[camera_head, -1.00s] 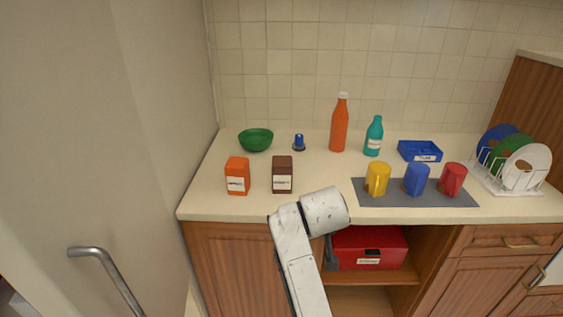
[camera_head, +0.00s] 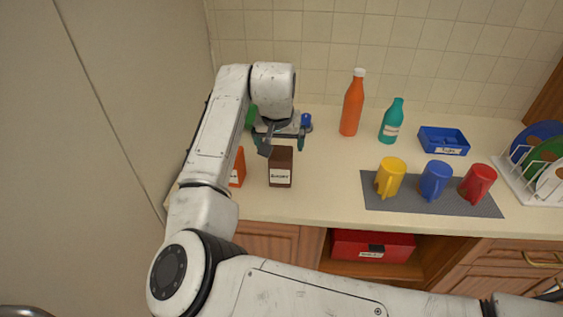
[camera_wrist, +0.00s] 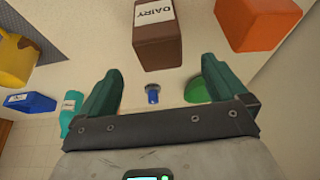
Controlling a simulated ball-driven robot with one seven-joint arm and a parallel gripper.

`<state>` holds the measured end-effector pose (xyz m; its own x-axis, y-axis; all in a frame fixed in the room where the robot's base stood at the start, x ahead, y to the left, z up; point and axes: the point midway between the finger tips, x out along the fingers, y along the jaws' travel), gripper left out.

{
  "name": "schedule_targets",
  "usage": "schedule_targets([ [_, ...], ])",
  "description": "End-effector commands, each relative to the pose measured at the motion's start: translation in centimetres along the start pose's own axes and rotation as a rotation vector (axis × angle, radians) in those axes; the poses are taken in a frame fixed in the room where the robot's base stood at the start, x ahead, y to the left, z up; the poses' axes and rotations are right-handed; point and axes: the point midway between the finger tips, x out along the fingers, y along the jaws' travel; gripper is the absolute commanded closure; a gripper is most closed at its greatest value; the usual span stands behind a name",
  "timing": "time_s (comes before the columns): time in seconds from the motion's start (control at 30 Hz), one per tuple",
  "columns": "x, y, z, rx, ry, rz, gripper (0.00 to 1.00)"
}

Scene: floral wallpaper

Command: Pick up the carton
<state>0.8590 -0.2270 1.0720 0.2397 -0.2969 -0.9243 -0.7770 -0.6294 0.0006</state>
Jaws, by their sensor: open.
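A brown carton (camera_head: 281,168) with a white label stands upright on the counter near its front edge. It also shows in the wrist view (camera_wrist: 157,45), ahead of the fingertips and apart from them, its label seen upside down. An orange carton (camera_head: 238,167) stands to its left, partly hidden by my arm; it shows at the upper right of the wrist view (camera_wrist: 258,24). My gripper (camera_head: 284,146) is open and empty, above and just behind the brown carton in the head view. Its two green fingers (camera_wrist: 164,85) are spread wide with nothing between them.
A green bowl (camera_head: 251,117), mostly hidden by my arm, and a small blue-topped item (camera_head: 306,121) lie behind the gripper. An orange bottle (camera_head: 352,108), teal bottle (camera_head: 391,122) and blue tray (camera_head: 444,141) stand right. Yellow (camera_head: 390,177), blue and red mugs sit on a grey mat.

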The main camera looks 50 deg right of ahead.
Motion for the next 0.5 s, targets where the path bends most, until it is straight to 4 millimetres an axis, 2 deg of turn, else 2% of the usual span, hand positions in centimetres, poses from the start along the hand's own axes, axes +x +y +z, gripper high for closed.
schedule_targets([
  [0.2,3.2,0.1,0.0,0.0,-0.002,0.0,0.01],
  [0.5,5.7,0.1,-0.2,0.001,-0.003,-0.001,0.01],
])
